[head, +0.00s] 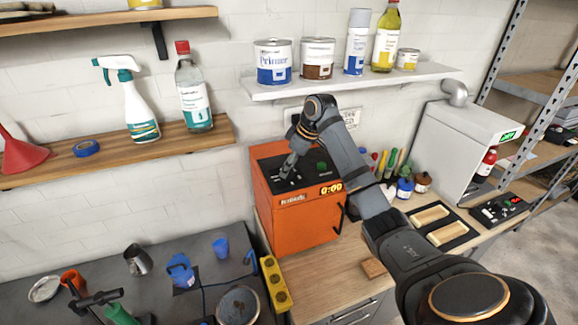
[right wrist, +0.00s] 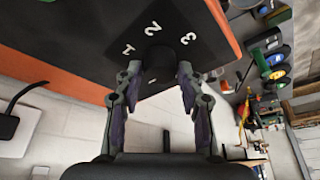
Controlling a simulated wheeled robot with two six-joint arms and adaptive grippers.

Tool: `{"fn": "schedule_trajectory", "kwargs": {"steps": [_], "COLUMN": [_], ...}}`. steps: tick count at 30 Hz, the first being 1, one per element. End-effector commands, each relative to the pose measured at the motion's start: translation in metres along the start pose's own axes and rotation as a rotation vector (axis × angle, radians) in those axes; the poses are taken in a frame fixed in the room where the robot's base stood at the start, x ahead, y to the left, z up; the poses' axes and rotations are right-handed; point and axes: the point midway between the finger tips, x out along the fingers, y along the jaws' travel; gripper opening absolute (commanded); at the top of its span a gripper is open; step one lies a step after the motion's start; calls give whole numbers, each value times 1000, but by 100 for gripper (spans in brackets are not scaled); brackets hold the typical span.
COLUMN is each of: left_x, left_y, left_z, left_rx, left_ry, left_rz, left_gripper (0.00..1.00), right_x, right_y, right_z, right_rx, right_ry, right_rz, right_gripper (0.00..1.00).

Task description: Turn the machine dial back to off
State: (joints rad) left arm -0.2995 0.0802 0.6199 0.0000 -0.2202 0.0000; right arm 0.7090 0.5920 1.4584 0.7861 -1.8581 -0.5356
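The orange machine (head: 305,215) stands on the wooden counter, with a black panel on top. In the right wrist view its black dial (right wrist: 159,62) sits on the panel (right wrist: 110,30), with white numerals 1, 2 and 3 around its far side. A small white mark shows at its near side; I cannot tell the pointer's direction. My right gripper (right wrist: 159,75) is open, its fingertips on either side of the dial, contact unclear. In the head view the right gripper (head: 287,170) is over the left part of the panel and hides the dial. My left gripper is not in view.
A green knob (head: 321,167) and a lit display (head: 331,189) are on the machine's right part. Screwdrivers and small bottles (head: 404,187) stand right of it. A shelf with cans (head: 274,62) hangs above. A yellow block (head: 275,284) lies at front left.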

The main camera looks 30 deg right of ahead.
Motion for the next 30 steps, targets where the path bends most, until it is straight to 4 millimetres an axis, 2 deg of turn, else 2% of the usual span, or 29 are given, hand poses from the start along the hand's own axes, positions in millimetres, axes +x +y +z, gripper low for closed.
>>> {"fn": "schedule_trajectory", "kwargs": {"steps": [1,3,12,24,30], "left_x": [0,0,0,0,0], "left_y": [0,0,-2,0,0], "left_z": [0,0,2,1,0], "left_rx": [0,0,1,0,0], "left_ry": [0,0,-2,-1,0], "left_rz": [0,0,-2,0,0], "left_gripper": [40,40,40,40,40], "right_x": [0,0,-3,-68,-75], "right_y": [0,0,0,1,0], "right_z": [0,0,0,0,0], "right_rx": [0,1,1,0,1], "right_ry": [0,0,2,2,1], "right_rz": [0,0,2,2,0], "right_gripper": [50,56,56,56,56]}}
